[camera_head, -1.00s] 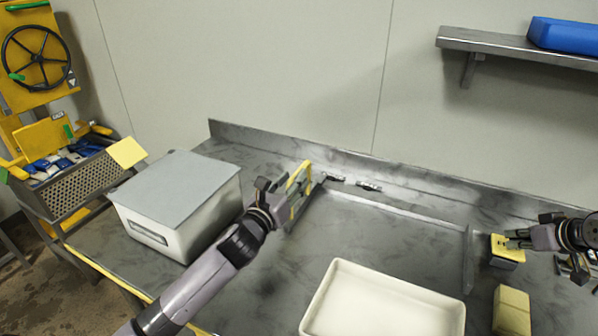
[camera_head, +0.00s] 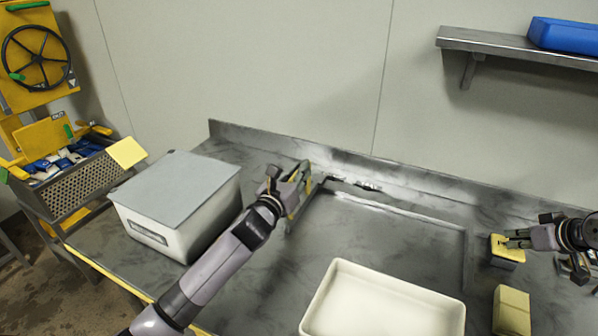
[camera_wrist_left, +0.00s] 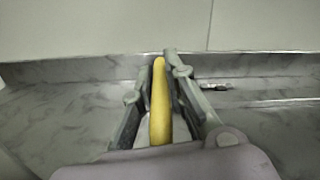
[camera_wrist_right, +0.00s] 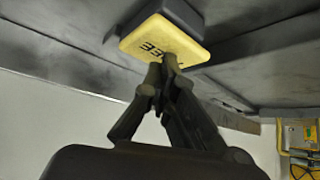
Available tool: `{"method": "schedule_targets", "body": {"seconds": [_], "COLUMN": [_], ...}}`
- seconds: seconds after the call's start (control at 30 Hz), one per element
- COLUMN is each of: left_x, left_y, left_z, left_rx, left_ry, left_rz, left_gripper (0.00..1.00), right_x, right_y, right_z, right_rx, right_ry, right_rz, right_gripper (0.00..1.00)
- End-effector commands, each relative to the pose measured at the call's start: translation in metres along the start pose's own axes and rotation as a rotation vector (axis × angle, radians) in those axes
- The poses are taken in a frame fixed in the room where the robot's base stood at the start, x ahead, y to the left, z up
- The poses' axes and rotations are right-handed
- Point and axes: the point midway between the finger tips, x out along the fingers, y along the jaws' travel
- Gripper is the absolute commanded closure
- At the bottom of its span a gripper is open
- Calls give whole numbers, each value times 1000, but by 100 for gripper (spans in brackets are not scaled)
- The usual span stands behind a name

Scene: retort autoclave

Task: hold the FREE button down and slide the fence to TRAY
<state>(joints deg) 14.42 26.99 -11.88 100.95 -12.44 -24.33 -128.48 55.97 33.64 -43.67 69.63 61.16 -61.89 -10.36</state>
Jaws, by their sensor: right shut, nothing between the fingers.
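The fence (camera_head: 293,213) stands upright on the steel bench, right of the lidded box, partly hidden by my left gripper. Its yellow bar (camera_wrist_left: 160,105) shows in the left wrist view between the fingers of my left gripper (camera_wrist_left: 158,85). Those fingers are open around the bar, with a gap visible on the left side. The yellow FREE button (camera_head: 498,247) sits on a dark base at the right. In the right wrist view its lettered yellow face (camera_wrist_right: 160,40) is at the tips of my right gripper (camera_wrist_right: 165,68), which is shut and empty; the tips appear to touch it.
A cream tray (camera_head: 340,268) stands at the bench front. A pale yellow block (camera_head: 511,310) lies right of it. A lidded box (camera_head: 178,185) stands left of the fence. The bench between fence and button is mostly clear. A wall shelf (camera_head: 500,43) is at upper right.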

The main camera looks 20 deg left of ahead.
Motion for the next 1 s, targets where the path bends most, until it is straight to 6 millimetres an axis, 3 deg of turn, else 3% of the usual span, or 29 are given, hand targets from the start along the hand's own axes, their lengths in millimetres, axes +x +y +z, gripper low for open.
{"method": "schedule_targets", "body": {"seconds": [0.17, 0.77, 0.87, 1.0], "left_x": [0, 0, 0, 0], "left_y": [0, 0, -7, -39], "left_z": [0, 0, -2, -9], "left_rx": [0, 0, -2, -5], "left_ry": [0, 0, 1, 3], "left_rz": [0, 0, -2, -5], "left_gripper": [100, 100, 100, 100], "right_x": [2, 2, 2, 2], "right_y": [0, 0, 0, -1], "right_z": [3, 3, 3, 3], "right_rx": [0, 0, 0, 0], "right_ry": [-6, -6, -6, -6], "right_rz": [-1, -1, -1, -1], "right_gripper": [100, 100, 100, 100]}}
